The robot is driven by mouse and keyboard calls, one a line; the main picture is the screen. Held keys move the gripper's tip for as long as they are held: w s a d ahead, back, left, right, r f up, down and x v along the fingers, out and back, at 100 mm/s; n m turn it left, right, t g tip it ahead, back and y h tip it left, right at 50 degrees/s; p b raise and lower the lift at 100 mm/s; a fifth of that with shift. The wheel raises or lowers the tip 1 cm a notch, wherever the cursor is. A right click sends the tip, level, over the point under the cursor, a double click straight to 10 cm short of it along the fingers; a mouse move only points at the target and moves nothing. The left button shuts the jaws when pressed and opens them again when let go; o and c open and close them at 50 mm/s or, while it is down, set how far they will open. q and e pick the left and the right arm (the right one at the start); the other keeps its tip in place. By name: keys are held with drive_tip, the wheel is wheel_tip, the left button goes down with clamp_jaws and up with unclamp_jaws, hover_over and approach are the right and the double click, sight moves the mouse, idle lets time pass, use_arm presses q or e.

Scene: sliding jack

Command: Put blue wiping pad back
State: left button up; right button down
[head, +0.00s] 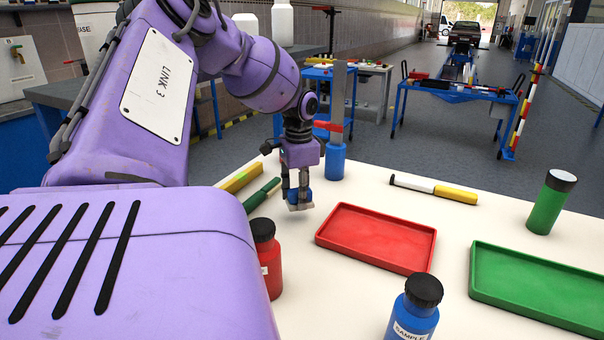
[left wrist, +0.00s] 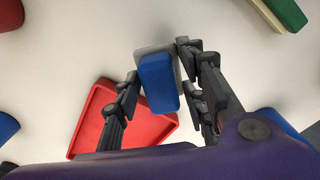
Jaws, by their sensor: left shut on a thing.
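The blue wiping pad (head: 303,196) has a blue top and a pale grey underside. My left gripper (head: 297,188) is shut on it, pointing down, left of the red tray (head: 375,238). In the left wrist view, the pad (left wrist: 158,82) sits between the two fingers of my left gripper (left wrist: 159,62), with the red tray (left wrist: 147,128) partly hidden behind the left finger. The pad is low over the white table; I cannot tell whether it touches. My right gripper is not in view.
A green tray (head: 540,287) lies at the right. A red bottle (head: 265,262), a blue sample bottle (head: 414,309) and a green container (head: 550,203) stand on the table (head: 465,222). A yellow-and-white marker (head: 433,190) lies behind the red tray. A blue holder (head: 336,162) stands behind the gripper.

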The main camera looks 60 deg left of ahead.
use_arm(q)
drive_tip(key=shift+w+a+f+b, duration=0.2)
drive_tip(key=shift+a+f+b, duration=0.1)
drive_tip(key=shift+f, duration=0.15)
drive_tip(key=shift+w+a+f+b, duration=0.2)
drive_tip(key=shift+a+f, duration=0.1)
drive_tip(key=shift+f, duration=0.1)
wheel_tip(320, 180, down, 3)
drive_tip(key=shift+r+b, duration=0.1)
drive_tip(key=shift+b, duration=0.4)
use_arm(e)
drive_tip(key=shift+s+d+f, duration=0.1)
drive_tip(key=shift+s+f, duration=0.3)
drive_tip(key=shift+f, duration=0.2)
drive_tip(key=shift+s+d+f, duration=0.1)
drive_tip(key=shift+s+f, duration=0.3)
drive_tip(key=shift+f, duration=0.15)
use_arm(q)
drive_tip(key=shift+d, duration=0.1)
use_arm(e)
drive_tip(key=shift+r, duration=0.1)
use_arm(q)
drive_tip(key=o, duration=1.1)
